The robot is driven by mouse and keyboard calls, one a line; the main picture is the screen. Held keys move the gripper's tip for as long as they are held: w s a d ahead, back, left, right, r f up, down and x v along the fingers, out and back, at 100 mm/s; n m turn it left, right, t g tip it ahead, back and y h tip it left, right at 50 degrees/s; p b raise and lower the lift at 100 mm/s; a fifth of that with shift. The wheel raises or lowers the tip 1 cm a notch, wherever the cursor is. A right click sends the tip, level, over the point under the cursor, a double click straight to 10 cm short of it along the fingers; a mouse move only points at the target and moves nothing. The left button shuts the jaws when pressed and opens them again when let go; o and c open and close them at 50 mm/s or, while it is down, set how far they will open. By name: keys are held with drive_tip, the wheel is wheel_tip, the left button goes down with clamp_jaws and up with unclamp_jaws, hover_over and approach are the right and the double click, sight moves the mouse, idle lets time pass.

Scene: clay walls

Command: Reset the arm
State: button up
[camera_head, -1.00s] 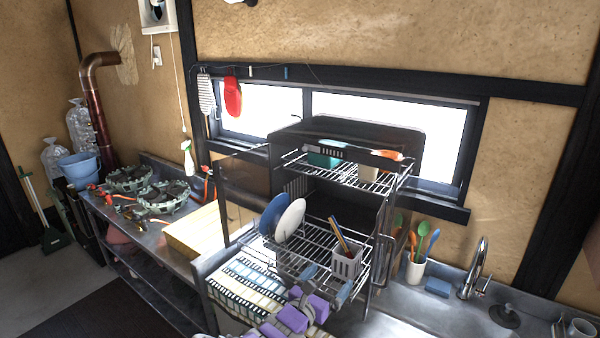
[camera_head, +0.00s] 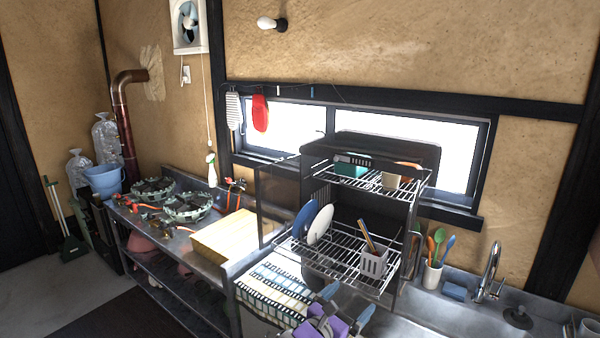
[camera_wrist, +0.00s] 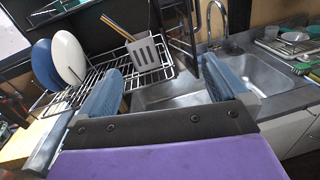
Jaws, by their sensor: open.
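My gripper (camera_head: 348,303) shows at the bottom of the head view, in front of the dish rack and the sink edge. In the wrist view my gripper (camera_wrist: 162,88) has its two blue-grey fingers spread wide apart with nothing between them. The dish rack (camera_head: 345,252) stands beyond it, holding a blue plate (camera_head: 305,219), a white plate (camera_head: 321,224) and a grey utensil holder (camera_head: 373,264). The rack also shows in the wrist view (camera_wrist: 100,85), left of and beyond the fingers. No contact with the rack is visible.
The sink (camera_wrist: 190,88) with its faucet (camera_head: 490,272) lies right of the rack. A cup of utensils (camera_head: 432,277) stands behind it. A wooden block (camera_head: 224,235) and the stove burners (camera_head: 187,207) are on the counter to the left. The floor (camera_head: 35,295) at lower left looks clear.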

drive_tip(key=s+d+r+m+g+h, duration=0.25)
drive_tip(key=s+d+m+g, duration=0.25)
drive_tip(key=s+d+m, duration=0.25)
drive_tip(key=s+d+r+m+g+h, duration=0.1)
drive_tip(key=s+d+r+m+g, duration=0.2)
drive_tip(key=s+d+m+g, duration=0.45)
drive_tip(key=s+d+m+y, duration=0.3)
drive_tip(key=s+d, duration=0.1)
drive_tip(key=s, duration=0.4)
drive_tip(key=s+a+f+m+g+y, duration=0.2)
drive_tip(key=s+a+m+y, duration=0.1)
drive_tip(key=s, duration=0.3)
drive_tip(key=s+a+f+m+g+y, duration=0.1)
drive_tip(key=s+a+f+m+y, duration=0.2)
drive_tip(key=s, duration=0.3)
drive_tip(key=s+a+m+y, duration=0.2)
drive_tip(key=s+a+y, duration=0.4)
drive_tip(key=a, duration=0.5)
drive_tip(key=shift+s+b, duration=0.4)
drive_tip(key=shift+s, duration=0.15)
drive_tip(key=shift+y, duration=0.25)
drive_tip(key=shift+c, duration=0.3)
